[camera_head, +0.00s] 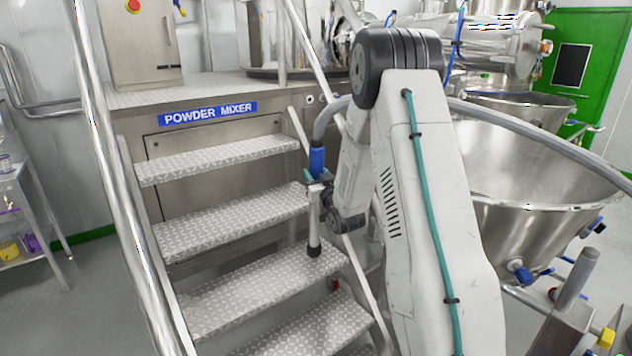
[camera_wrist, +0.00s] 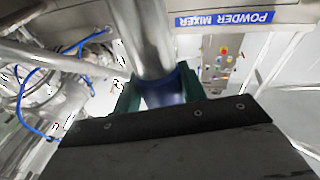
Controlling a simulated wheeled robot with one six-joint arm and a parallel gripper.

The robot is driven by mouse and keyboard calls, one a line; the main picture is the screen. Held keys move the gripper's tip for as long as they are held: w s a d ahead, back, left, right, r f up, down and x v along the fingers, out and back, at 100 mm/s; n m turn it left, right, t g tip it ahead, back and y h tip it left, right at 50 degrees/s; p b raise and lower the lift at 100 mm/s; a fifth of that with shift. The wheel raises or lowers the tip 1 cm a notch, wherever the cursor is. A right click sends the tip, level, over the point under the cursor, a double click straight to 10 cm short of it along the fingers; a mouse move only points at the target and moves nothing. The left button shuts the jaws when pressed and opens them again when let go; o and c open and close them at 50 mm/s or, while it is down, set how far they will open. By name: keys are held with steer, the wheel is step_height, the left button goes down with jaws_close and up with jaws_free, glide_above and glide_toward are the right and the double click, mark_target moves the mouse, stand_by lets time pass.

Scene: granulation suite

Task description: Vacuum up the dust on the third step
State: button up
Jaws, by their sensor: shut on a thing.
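My gripper (camera_head: 322,186) is shut on a vacuum wand, a metal tube (camera_head: 314,215) with a blue cuff (camera_head: 317,160) and a grey hose (camera_head: 330,115). The wand hangs nearly upright, and its dark nozzle (camera_head: 314,248) is at the right part of the third tread from the top (camera_head: 265,288); whether it touches is unclear. In the wrist view the green jaws (camera_wrist: 160,92) flank the blue cuff, with the tube (camera_wrist: 150,45) running away between them. The second tread (camera_head: 232,222) and top tread (camera_head: 215,158) are above. I cannot make out dust on any tread.
Metal handrails (camera_head: 115,190) flank the stairs, the right one close to my arm. A platform with a "POWDER MIXER" sign (camera_head: 208,114) is at the top. A large steel bowl (camera_head: 540,220) stands right of my arm. A lower tread (camera_head: 305,332) shows at the bottom.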

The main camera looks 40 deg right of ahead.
mark_target(316, 157)
steer(key=shift+r, duration=2.8)
